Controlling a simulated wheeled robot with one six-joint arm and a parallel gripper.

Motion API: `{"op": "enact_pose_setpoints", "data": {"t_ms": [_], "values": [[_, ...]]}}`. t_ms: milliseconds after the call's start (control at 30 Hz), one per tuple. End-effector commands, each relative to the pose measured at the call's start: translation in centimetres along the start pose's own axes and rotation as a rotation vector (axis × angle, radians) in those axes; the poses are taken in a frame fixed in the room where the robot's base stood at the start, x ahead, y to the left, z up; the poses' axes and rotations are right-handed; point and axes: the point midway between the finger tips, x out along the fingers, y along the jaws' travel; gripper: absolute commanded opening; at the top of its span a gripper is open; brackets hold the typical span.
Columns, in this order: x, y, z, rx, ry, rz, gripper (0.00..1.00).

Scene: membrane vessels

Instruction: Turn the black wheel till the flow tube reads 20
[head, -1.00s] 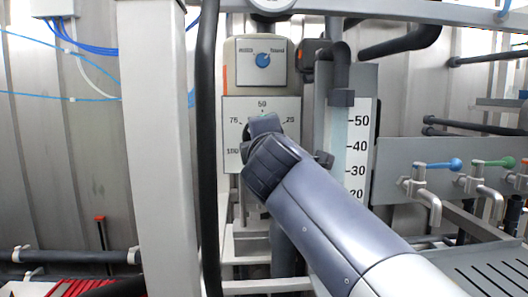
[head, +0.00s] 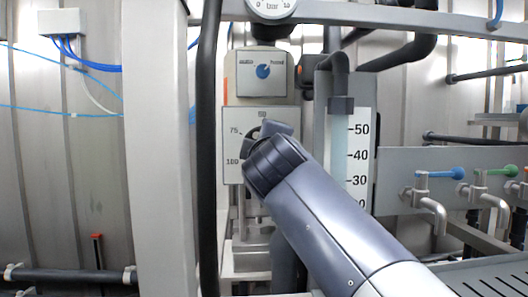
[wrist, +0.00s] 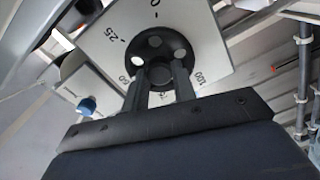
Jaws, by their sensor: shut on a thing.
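The black wheel (wrist: 150,54) is a round disc with light holes on a white dial plate (wrist: 205,45) in the wrist view. My gripper (wrist: 159,72) has its two dark fingers at the wheel and is shut on it. In the head view my gripper (head: 270,130) covers most of the wheel and the right part of the dial plate (head: 232,118), where 75 and 100 still show. The flow tube (head: 338,150) stands to the right, pale blue, beside a scale with 50, 40 and 30. My arm hides its lower part, and I cannot make out a float or level.
A grey box with a blue knob (head: 263,71) sits above the dial. A round gauge (head: 270,6) is at the top. A black hose (head: 207,150) and white post (head: 160,150) stand left. Taps with blue (head: 445,173) and green (head: 497,171) handles are at the right.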

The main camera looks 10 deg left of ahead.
Motion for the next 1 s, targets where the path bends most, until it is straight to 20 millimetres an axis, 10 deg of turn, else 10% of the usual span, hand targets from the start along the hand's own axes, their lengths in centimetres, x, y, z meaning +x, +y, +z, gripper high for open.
{"op": "enact_pose_setpoints", "data": {"t_ms": [267,300,533,1000], "values": [[0.0,-0.1,0.1,0.0,-0.002,-0.003,0.03],[0.1,-0.1,0.1,0.0,-0.002,-0.003,0.28],[0.0,-0.1,0.0,-0.001,-0.001,-0.002,0.47],[-2.4,-0.2,0.0,0.001,0.003,0.001,0.48]]}}
